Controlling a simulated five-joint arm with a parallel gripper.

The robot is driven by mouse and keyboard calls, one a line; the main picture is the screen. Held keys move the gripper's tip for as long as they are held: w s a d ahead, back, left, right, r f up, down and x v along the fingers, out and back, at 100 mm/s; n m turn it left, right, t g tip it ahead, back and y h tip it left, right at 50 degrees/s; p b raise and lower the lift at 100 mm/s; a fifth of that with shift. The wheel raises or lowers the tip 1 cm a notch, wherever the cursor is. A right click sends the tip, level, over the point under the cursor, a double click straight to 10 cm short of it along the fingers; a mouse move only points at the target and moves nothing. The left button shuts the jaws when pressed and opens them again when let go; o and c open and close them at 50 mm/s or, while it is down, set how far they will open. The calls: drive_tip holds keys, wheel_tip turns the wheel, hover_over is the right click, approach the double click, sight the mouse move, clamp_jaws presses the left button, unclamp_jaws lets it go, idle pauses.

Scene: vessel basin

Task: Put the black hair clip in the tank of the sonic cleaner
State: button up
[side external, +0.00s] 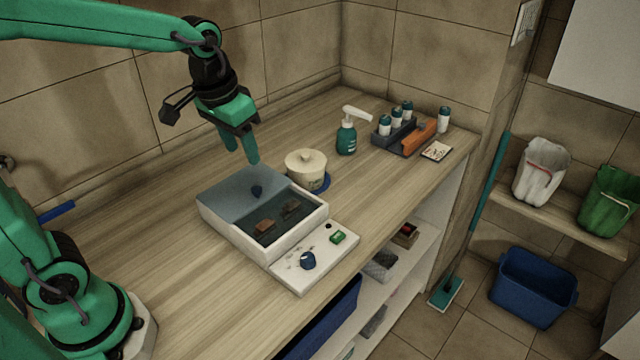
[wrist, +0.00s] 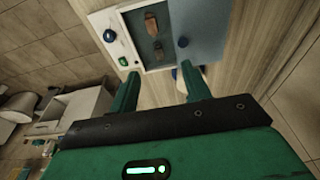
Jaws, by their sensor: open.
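The sonic cleaner (side external: 224,226) is a white box with an open dark tank (side external: 248,229), which also shows in the wrist view (wrist: 143,61). A reddish-brown piece (side external: 265,226) and a darker, elongated piece (side external: 291,208) lie in the tank. The darker one also shows in the wrist view (wrist: 158,50); it may be the black hair clip, but I cannot tell. No other clip is clear. My gripper (side external: 240,148) is open and empty, above and behind the cleaner.
A cream lidded pot (side external: 306,166) stands on a blue base just behind the cleaner. A green pump bottle (side external: 346,139) and a dark rack of bottles (side external: 396,138) are farther right. The cleaner's front panel has a dark blue knob (side external: 307,260).

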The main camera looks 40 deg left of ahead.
drive_tip(key=s+a+r+t, duration=0.1)
drive_tip(key=s+t, duration=0.2)
drive_tip(key=s, duration=0.8)
drive_tip(key=shift+s+a+r, duration=0.2)
drive_tip(key=shift+s+r, duration=0.1)
drive_tip(key=shift+s, duration=0.1)
drive_tip(key=shift+w, duration=0.1)
drive_tip(key=shift+c, duration=0.3)
